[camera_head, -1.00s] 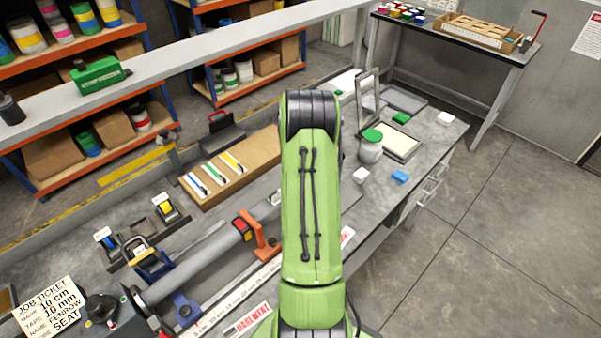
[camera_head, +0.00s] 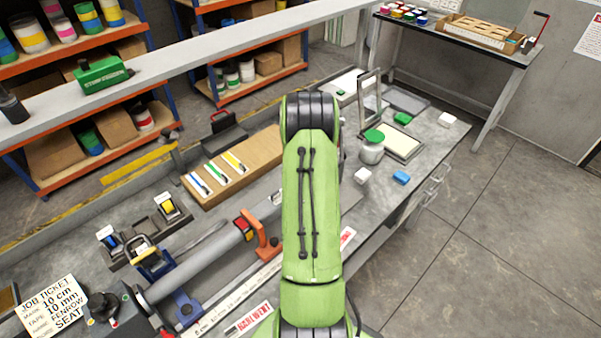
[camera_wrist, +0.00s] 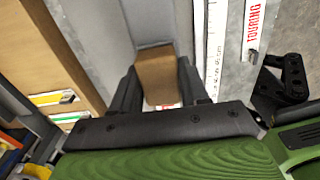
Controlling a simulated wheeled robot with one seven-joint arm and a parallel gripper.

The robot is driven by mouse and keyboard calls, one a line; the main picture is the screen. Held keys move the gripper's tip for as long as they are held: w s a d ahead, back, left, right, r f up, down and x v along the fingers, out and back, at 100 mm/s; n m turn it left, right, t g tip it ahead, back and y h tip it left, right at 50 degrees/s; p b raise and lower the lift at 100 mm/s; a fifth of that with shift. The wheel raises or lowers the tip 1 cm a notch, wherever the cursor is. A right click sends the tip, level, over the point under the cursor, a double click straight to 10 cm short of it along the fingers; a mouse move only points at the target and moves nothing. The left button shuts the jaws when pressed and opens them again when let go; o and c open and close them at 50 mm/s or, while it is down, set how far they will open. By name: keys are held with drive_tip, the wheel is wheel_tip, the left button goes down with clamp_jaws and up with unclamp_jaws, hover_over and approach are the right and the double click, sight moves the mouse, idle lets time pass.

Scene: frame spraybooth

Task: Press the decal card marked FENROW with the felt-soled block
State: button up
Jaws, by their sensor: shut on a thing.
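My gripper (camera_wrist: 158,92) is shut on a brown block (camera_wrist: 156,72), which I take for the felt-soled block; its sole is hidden. The block is over a grey tube-like surface (camera_wrist: 150,22) in the wrist view; I cannot tell whether they touch. A small white and red patch (camera_wrist: 160,105) shows between the fingers, too covered to read. Another red-and-white card (camera_head: 347,237) is partly behind my arm. My arm hides the gripper in the head view.
A long grey tube (camera_head: 200,262) lies along the bench with an orange clamp (camera_head: 264,245). A white ruler (camera_wrist: 214,45) runs beside it. A job ticket (camera_head: 52,305) naming FENROW stands at left. A jar (camera_head: 371,150) stands at right.

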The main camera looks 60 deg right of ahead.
drive_tip(key=shift+s, duration=0.1)
wheel_tip(320, 180, up, 7)
drive_tip(key=p, duration=0.5)
drive_tip(key=shift+d+f, duration=0.1)
